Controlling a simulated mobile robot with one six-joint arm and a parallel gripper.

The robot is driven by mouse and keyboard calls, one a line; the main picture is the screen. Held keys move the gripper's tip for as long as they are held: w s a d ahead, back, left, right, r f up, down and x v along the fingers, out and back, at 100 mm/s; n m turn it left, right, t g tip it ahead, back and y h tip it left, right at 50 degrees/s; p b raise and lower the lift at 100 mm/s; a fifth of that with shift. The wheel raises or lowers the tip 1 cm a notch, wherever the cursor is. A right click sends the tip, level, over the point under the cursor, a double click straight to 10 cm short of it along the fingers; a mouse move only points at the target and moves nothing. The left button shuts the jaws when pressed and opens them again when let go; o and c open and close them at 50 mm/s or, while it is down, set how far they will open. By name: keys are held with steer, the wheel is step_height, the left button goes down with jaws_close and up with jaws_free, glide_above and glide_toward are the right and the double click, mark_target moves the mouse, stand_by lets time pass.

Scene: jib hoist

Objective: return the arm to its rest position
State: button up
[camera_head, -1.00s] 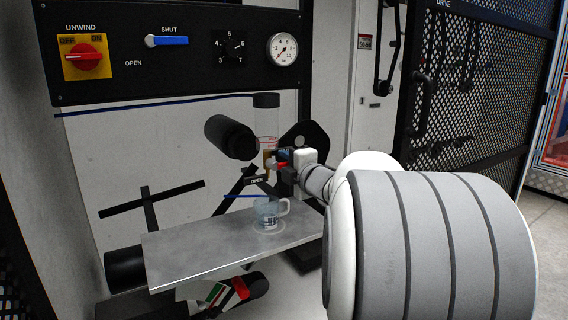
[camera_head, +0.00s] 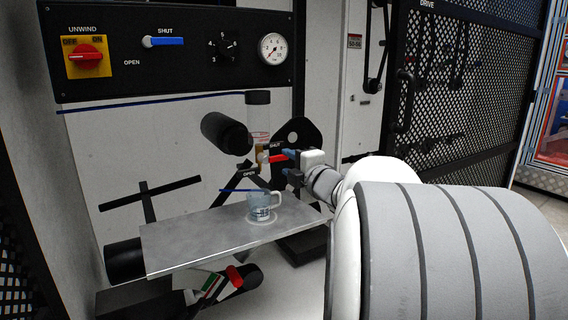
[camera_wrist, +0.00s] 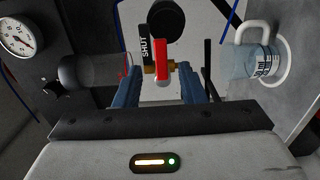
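My gripper (camera_head: 290,166) is open and empty, just right of a small tap with a red handle (camera_head: 278,158). In the wrist view my gripper's two blue fingers (camera_wrist: 159,72) stand apart, with the red handle (camera_wrist: 162,58) beyond and between them. The handle lies alongside the SHUT label, and a gap shows between it and the fingers in the head view. The arm is still stretched forward toward the tap.
A clear cylinder (camera_head: 258,120) with a dark cap stands above the tap. A glass mug (camera_head: 260,204) stands on a metal shelf (camera_head: 190,243) below. A control panel (camera_head: 180,50) is above; a mesh door (camera_head: 465,90) is at right.

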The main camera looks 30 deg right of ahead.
steer(key=shift+s+d, duration=0.15)
steer(key=shift+s, duration=0.2)
